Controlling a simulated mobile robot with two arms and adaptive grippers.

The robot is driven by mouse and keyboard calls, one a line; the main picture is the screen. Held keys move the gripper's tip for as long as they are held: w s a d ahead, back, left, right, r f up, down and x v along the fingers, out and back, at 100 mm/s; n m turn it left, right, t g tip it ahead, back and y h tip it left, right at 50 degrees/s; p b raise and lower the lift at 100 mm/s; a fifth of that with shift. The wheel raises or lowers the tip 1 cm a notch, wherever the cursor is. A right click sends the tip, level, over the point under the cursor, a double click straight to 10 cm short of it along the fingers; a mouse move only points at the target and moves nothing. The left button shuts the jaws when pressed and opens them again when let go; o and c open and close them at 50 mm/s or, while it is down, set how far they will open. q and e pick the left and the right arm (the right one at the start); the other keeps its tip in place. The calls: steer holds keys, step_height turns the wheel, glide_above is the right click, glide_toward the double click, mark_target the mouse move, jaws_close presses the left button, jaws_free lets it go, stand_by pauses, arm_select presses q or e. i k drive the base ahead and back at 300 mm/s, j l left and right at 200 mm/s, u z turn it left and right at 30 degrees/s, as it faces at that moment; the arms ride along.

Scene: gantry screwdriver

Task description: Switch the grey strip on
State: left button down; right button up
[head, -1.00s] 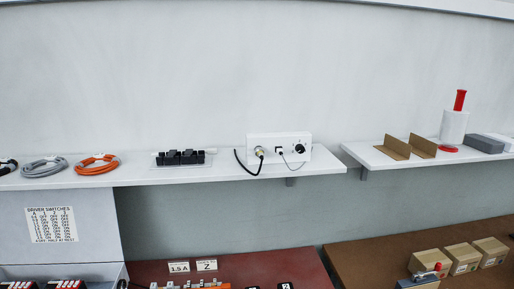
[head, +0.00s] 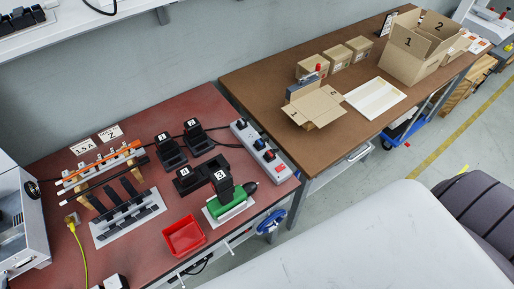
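The grey strip (head: 242,133) lies along the right edge of the red-brown bench top, running from upper left to lower right. Several dark and blue plugs sit along it, and a small red part (head: 280,168) shows near its lower right end. I cannot tell at this size whether that red part is the switch or how it is set. Neither of my grippers is in the head view.
Black numbered stands (head: 167,147) and a green block (head: 228,206) with a black piece stand left of the strip. A red tray (head: 184,236) sits at the bench front. A brown table (head: 345,137) with cartons (head: 418,47) stands behind to the right.

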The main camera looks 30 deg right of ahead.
mark_target(279, 168)
steer(key=z, duration=1.1)
